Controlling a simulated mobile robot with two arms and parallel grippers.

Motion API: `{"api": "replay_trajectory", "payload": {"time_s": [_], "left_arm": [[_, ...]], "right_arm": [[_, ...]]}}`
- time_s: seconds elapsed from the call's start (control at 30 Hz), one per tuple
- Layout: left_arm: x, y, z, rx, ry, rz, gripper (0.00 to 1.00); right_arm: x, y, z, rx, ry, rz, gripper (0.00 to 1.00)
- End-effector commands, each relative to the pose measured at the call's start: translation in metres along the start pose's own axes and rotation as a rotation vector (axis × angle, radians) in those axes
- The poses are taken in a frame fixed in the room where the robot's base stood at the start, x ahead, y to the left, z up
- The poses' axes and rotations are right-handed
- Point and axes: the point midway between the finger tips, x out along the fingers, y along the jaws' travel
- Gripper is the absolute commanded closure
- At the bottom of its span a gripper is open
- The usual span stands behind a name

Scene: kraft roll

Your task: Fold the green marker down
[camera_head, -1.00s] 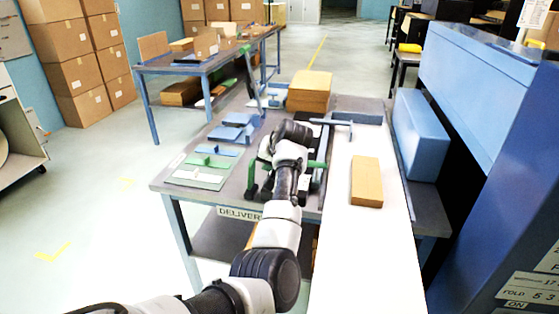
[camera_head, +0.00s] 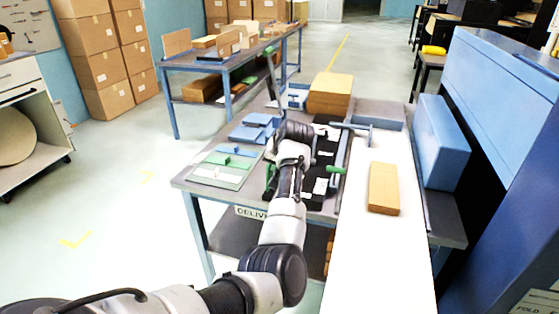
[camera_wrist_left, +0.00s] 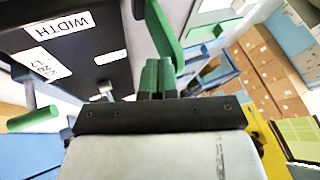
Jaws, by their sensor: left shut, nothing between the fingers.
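A green marker, seen as a long flat green piece (camera_wrist_left: 163,30), stands beside the black panel in the left wrist view. In the head view a green piece (camera_head: 270,175) shows just left of my left arm, partly hidden by it. My left gripper (camera_wrist_left: 157,80) is shut and empty, with its narrow fingertips close to the base of the green piece. I cannot tell whether they touch. In the head view my own wrist and forearm hide the fingers. My right gripper is not in view.
The black panel (camera_wrist_left: 75,45) carries white labels, one reading WIDTH. A green handle (camera_head: 335,169) sits right of my arm. White paper (camera_head: 375,255) with a brown block (camera_head: 384,188) lies to the right. Blue and green plates (camera_head: 222,165) lie left on the grey table.

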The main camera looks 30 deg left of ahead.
Motion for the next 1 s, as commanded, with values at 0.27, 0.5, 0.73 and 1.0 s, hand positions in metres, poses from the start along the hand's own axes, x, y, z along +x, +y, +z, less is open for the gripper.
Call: {"api": "replay_trajectory", "payload": {"time_s": [0.27, 0.5, 0.73, 1.0], "left_arm": [[-0.002, -0.028, -0.007, -0.089, -0.051, 0.193, 1.00], [0.012, -0.048, -0.006, -0.179, -0.102, 0.398, 1.00], [0.030, -0.064, -0.002, -0.265, -0.148, 0.593, 1.00], [0.056, -0.078, 0.006, -0.365, -0.203, 0.824, 1.00]], "right_arm": [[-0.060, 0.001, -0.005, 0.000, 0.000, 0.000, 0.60], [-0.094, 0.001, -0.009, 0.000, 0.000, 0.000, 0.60], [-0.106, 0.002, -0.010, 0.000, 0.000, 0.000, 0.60], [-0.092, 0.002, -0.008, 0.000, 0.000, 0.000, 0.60]]}}
